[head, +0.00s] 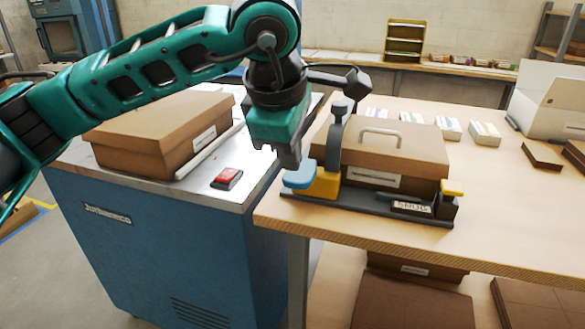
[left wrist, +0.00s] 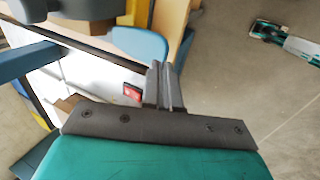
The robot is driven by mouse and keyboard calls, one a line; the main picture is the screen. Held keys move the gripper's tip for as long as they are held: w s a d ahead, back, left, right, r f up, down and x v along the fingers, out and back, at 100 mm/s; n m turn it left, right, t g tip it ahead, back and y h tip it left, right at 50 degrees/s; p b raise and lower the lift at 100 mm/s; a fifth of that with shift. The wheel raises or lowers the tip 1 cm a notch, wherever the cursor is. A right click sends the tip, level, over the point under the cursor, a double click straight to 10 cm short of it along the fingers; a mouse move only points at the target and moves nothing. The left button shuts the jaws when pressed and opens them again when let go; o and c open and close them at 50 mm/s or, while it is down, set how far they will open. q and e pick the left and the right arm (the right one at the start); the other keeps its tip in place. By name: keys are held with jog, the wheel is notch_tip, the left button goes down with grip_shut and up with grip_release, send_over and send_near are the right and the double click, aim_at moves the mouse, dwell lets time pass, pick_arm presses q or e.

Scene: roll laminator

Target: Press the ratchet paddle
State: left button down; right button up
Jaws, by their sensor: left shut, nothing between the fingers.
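The blue paddle (head: 300,176) sticks out from the yellow block (head: 325,184) at the left end of a black clamp device (head: 380,206) on the wooden table. My left gripper (head: 288,163) is shut and empty, pointing down just above and behind the paddle; I cannot tell whether it touches. In the left wrist view the shut fingers (left wrist: 164,70) point toward the blue paddle (left wrist: 138,44), which lies beyond them beside the yellow block (left wrist: 138,12).
A brown box (head: 385,150) with a metal handle sits in the device, beside an upright grey lever (head: 337,135). To the left, a blue cabinet (head: 170,240) carries another box (head: 160,135) and a red switch (head: 227,177). The table (head: 500,220) is clear at the front right.

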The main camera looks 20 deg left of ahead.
pick_arm(q)
jog(key=v, duration=0.7)
jog(key=shift+w+p, duration=0.25)
jog(key=shift+p, duration=0.1)
pick_arm(e)
jog(key=shift+w+r, duration=0.2)
jog(key=shift+r, duration=0.2)
pick_arm(q)
jog(key=shift+w+d, duration=0.1)
dwell(2.9)
